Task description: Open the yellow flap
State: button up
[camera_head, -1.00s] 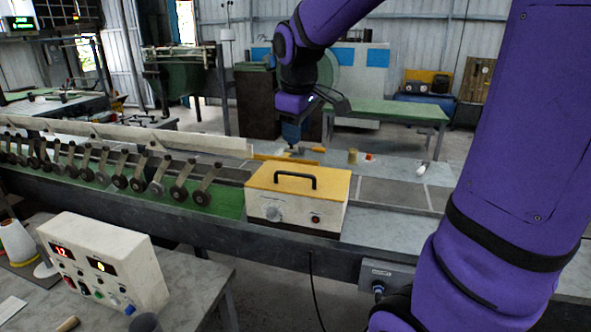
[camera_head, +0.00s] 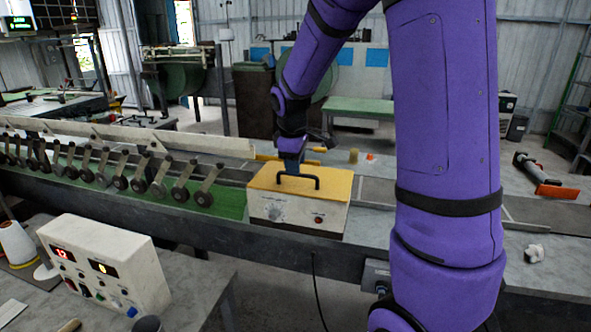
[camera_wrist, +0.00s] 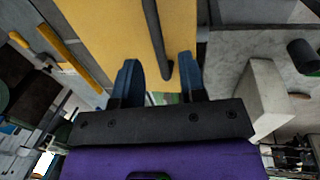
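The yellow flap (camera_head: 265,180) is the lid on top of a white box (camera_head: 285,210) with a dial and a red button on its front. A black bar handle (camera_head: 299,178) stands on the flap, which lies closed. My gripper (camera_head: 290,168) points down at the flap, close to the handle. In the wrist view my gripper (camera_wrist: 158,72) has its two blue fingers spread apart. The handle (camera_wrist: 153,35) shows between the fingers there, with its near end by them. I cannot tell whether the fingers touch it.
The box stands on a long grey bench (camera_head: 375,192). A row of dark rollers (camera_head: 120,182) lies to its left. A control box (camera_head: 105,262) is on the front table. A small yellowish cylinder (camera_head: 353,156) and an orange piece (camera_head: 371,156) stand behind the box.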

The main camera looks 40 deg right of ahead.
jog(key=shift+w+d+f, duration=0.1)
jog(key=shift+f, duration=0.5)
jog(key=shift+w+d+f, duration=0.1)
jog(key=shift+f, duration=0.45)
grip_shut()
jog(key=shift+r, duration=0.15)
